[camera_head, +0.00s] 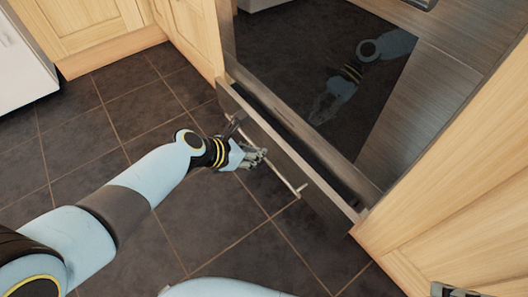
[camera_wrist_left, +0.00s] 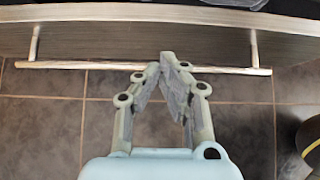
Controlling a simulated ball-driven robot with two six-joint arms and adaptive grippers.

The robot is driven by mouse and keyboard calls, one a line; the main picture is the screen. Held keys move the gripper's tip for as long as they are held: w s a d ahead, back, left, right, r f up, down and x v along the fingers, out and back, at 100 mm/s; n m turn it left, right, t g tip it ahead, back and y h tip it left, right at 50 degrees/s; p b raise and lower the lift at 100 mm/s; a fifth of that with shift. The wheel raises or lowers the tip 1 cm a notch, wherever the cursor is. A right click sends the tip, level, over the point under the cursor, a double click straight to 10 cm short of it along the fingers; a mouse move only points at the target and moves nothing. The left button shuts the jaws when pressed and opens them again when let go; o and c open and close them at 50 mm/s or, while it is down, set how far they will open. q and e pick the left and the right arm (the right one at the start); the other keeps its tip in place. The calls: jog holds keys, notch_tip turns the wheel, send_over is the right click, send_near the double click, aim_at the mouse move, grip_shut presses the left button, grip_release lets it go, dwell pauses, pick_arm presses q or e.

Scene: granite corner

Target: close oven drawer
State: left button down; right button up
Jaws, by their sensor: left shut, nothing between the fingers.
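My right gripper is not clearly seen.
The dark oven door (camera_head: 350,60) stands above the drawer and reflects my arm. Light wood cabinets (camera_head: 455,190) flank it at right and at left (camera_head: 195,35). A white appliance (camera_head: 22,70) is at far left. The dark tiled floor (camera_head: 110,110) is clear.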

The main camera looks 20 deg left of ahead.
aim_at(275, 142)
pick_arm(q)
jog(key=shift+w+d+r, duration=0.2)
jog(key=shift+w+d, duration=0.65)
jog(key=shift+w, duration=0.3)
pick_arm(e)
jog(key=shift+w+f+t, duration=0.3)
jog(key=shift+f, duration=0.2)
jog(key=shift+w+f+t, duration=0.25)
jog(key=shift+f+t, duration=0.05)
jog(key=shift+f, duration=0.15)
pick_arm(q)
jog(key=shift+w+d+r, duration=0.1)
jog(key=shift+w+d, duration=0.55)
jog(key=shift+w, duration=0.25)
jog(key=shift+w+d, duration=0.15)
pick_arm(e)
jog(key=shift+s+r, duration=0.15)
jog(key=shift+r, duration=0.25)
